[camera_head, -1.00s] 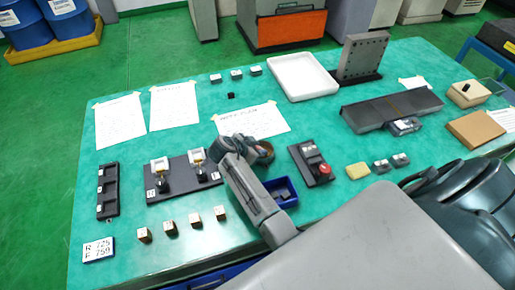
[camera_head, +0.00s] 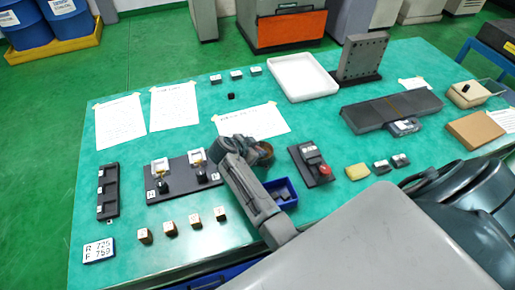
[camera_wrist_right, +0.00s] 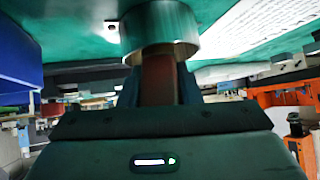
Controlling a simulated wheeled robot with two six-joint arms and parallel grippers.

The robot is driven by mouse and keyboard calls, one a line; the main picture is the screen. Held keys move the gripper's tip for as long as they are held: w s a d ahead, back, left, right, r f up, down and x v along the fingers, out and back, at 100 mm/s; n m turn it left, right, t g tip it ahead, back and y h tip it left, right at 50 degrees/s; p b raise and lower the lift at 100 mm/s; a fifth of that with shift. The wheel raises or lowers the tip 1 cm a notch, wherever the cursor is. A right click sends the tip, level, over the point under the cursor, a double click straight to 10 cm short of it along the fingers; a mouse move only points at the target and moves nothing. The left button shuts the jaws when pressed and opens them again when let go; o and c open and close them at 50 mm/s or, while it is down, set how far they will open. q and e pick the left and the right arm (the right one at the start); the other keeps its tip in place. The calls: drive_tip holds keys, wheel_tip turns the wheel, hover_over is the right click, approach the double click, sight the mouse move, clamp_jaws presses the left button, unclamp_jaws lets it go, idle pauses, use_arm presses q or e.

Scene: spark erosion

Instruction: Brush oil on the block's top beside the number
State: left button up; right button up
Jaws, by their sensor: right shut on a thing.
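My right gripper (camera_head: 250,152) is low over the middle of the table beside a round brown-rimmed pot (camera_head: 265,155). In the right wrist view its fingers (camera_wrist_right: 159,88) are shut on a reddish-brown upright piece (camera_wrist_right: 158,78), seemingly the brush handle, lined up with the metallic round pot (camera_wrist_right: 160,32). The bristles are hidden, and I cannot tell whether they are in the pot. Several small brass-coloured blocks (camera_head: 170,229) stand in a row at the front left, with marks on top too small to read. My left gripper is not in view.
A black fixture plate (camera_head: 183,178) stands behind the blocks. A number card (camera_head: 98,250) lies at the front left corner. A blue bin (camera_head: 284,190) and a box with a red button (camera_head: 311,165) stand close to my right arm. Paper sheets (camera_head: 175,105) lie at the back.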

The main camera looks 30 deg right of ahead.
sight(258, 147)
drive_tip(key=shift+r+p, duration=1.95)
drive_tip(key=shift+r, duration=1.35)
drive_tip(key=shift+w, duration=0.1)
